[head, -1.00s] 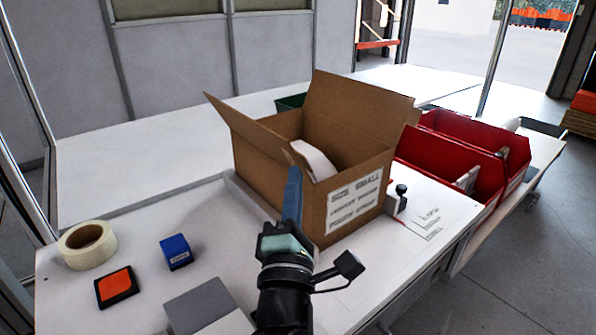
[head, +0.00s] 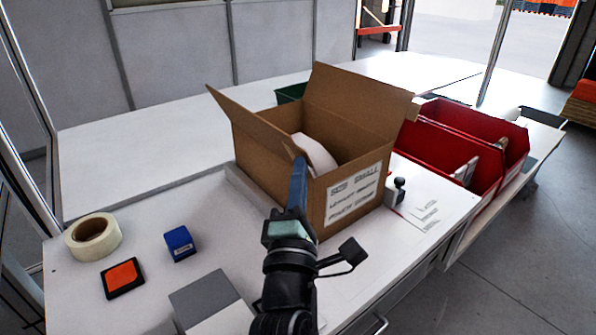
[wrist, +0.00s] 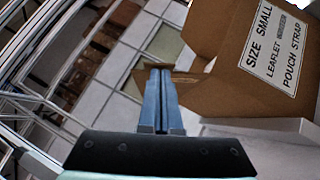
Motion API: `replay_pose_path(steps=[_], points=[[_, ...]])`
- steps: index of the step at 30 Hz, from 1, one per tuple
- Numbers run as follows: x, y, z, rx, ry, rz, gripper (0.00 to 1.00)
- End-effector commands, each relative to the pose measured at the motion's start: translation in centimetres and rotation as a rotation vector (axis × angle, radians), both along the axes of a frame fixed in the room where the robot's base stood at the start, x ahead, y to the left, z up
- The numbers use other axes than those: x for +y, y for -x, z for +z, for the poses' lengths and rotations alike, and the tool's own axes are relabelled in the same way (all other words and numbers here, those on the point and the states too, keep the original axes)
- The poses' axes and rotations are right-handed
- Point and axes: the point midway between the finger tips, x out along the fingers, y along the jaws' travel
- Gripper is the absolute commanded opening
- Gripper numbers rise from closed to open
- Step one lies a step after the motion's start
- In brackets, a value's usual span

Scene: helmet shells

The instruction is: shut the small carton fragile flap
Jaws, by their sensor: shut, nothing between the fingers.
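The open brown carton (head: 340,205) stands on the white table, with a white label on its front face reading "SIZE SMALL". Its left flap (head: 240,115) leans outward and its tall back flap (head: 360,105) stands up. No word "fragile" is legible on either. A white rounded thing (head: 316,154) sits inside. My gripper (head: 299,162) has its blue fingers shut and empty, upright at the carton's front left corner. In the wrist view, the closed fingertips (wrist: 160,72) are beside a brown cardboard edge (wrist: 185,76); I cannot tell whether they touch. The labelled face (wrist: 275,45) is at upper right.
Two red bins (head: 450,150) stand right of the carton, and a black-knobbed stamp (head: 395,190) is close to its right side. A tape roll (head: 93,237), a blue box (head: 180,243), an orange pad (head: 122,278) and a grey box (head: 210,303) lie at front left. A green bin (head: 290,93) is behind.

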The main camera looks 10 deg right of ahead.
Motion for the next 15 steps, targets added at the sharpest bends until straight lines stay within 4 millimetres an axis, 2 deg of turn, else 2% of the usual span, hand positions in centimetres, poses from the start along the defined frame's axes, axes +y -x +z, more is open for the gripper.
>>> replay_pose_path(steps=[8, 15], points=[[-0.4, -0.2, 1.1, 0.041, -0.068, 0.0, 0.0], [-1.2, -0.7, 2.4, 0.118, -0.198, -0.001, 0.0]])
